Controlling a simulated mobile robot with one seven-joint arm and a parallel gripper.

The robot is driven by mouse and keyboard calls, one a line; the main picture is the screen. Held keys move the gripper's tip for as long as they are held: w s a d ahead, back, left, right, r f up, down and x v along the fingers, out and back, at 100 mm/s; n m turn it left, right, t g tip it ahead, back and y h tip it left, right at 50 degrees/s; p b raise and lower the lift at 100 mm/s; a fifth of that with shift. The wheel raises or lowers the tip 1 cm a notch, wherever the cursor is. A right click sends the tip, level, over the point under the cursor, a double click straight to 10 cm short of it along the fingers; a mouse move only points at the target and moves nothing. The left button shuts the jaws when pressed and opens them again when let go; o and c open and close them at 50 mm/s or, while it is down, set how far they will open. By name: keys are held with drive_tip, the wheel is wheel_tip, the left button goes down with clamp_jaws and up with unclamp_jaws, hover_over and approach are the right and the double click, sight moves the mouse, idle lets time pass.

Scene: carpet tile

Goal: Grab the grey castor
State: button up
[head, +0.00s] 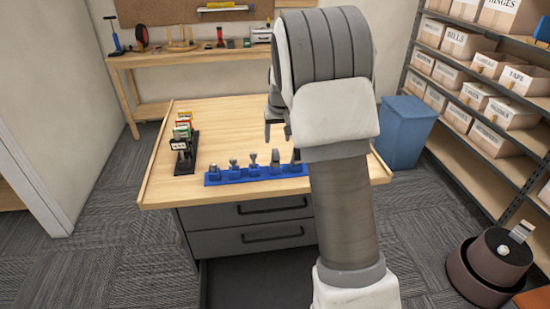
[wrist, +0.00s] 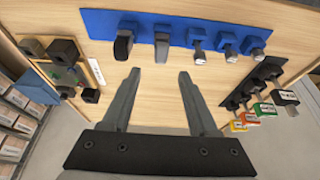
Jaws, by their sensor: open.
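A blue rack (head: 242,177) lies near the front edge of the wooden worktop and holds several small grey parts in a row. It also shows in the wrist view (wrist: 180,30). I cannot tell for sure which part is the grey castor; a dark grey rounded one (wrist: 124,43) stands at the rack's left end in the wrist view, with a lighter grey part (wrist: 162,45) beside it. My gripper (wrist: 160,73) is open and empty, its fingers apart above the worktop and pointing towards the rack. In the head view my gripper (head: 277,130) is behind the rack, partly hidden by my arm.
A black holder (head: 184,165) with several coloured tags stands left of the rack. Dark blocks (wrist: 62,50) lie at the left in the wrist view. A blue bin (head: 404,130) stands right of the table. The worktop's middle is clear.

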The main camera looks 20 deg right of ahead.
sight(276, 150)
drive_tip(key=shift+p+x, duration=0.45)
drive_tip(key=shift+x, duration=3.95)
drive_tip(key=shift+a, duration=0.1)
clamp_jaws()
